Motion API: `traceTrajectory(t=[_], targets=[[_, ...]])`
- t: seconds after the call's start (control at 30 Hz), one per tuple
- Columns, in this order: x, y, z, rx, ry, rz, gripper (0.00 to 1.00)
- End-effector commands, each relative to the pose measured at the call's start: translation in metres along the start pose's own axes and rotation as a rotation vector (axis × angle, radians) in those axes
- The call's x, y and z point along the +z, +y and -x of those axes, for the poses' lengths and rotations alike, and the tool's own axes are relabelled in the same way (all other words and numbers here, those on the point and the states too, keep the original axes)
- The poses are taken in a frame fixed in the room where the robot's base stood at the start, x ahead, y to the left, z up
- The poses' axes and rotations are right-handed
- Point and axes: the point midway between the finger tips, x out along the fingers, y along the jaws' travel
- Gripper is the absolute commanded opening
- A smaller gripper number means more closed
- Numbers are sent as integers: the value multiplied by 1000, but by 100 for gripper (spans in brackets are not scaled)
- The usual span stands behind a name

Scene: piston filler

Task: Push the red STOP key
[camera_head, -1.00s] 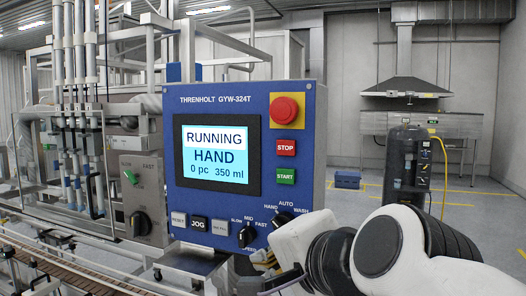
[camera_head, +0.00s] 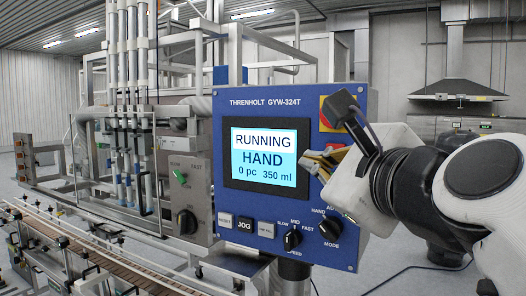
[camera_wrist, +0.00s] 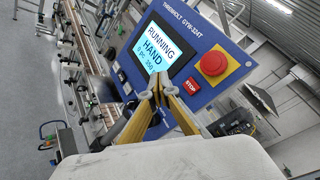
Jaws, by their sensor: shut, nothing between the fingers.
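The red STOP key (camera_wrist: 192,85) shows in the wrist view on the blue control panel (camera_wrist: 236,62), just right of my fingertips. In the head view my gripper (camera_head: 308,165) is in front of the panel, at the right edge of the screen. I cannot tell whether the tips touch the panel. The screen (camera_head: 264,157) reads RUNNING, HAND, 0 pc 350 ml.
The large red emergency button (camera_wrist: 213,63) on its yellow plate sits beside the STOP key. The JOG key (camera_head: 245,224), a speed knob (camera_head: 292,240) and a mode knob (camera_head: 330,228) are low on the panel. A conveyor (camera_head: 95,262) runs at left.

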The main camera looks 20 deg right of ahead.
Motion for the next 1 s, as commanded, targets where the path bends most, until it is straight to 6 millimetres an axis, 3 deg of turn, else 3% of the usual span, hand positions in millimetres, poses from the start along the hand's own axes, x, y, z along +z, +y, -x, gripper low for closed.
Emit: traceTrajectory(t=[0.63,1.0], targets=[[-2,-1,-1,0,2,-32,0],[-12,-9,-14,1,5,-33,0]])
